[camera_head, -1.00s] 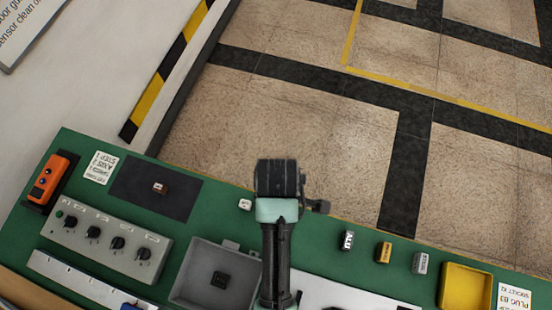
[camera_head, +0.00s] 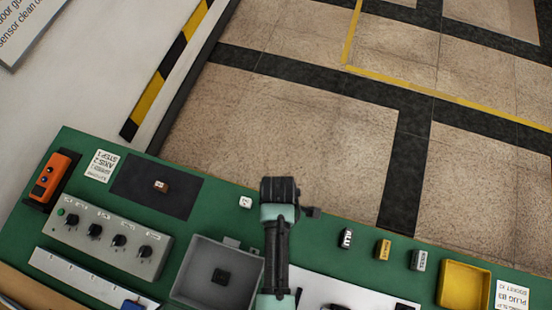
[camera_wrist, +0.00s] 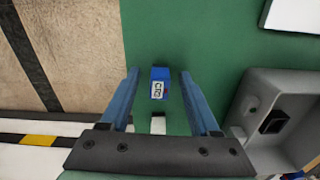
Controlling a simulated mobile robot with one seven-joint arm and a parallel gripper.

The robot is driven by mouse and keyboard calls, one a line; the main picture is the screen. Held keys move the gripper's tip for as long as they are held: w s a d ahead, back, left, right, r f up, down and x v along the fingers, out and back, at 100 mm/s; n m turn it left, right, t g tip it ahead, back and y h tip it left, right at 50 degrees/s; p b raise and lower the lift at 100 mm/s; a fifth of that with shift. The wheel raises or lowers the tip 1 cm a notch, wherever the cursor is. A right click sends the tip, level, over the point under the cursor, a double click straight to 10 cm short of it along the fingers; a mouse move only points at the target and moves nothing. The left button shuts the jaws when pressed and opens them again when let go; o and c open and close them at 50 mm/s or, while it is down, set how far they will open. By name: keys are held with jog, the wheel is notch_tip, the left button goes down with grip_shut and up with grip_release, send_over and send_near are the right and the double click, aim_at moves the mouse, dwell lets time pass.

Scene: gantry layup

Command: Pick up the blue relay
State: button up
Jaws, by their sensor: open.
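The blue relay (camera_wrist: 161,73) lies on the green bench top in the wrist view, with a pale label bearing dark marks on its near face. My gripper (camera_wrist: 159,75) is open, with its two blue fingers on either side of the relay in that view. A gap shows between the relay and each finger, and how far the fingertips are above the bench is hard to tell. In the head view my arm and gripper (camera_head: 280,190) hide the relay's place.
A small white block (camera_head: 245,202) sits just left of my gripper. A grey open tray (camera_head: 190,270) with a dark part stands close by. Black, yellow and grey blocks and a yellow tray (camera_head: 488,284) are at the right. A control box (camera_head: 105,238) is at the left.

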grip_shut()
dwell(0.5)
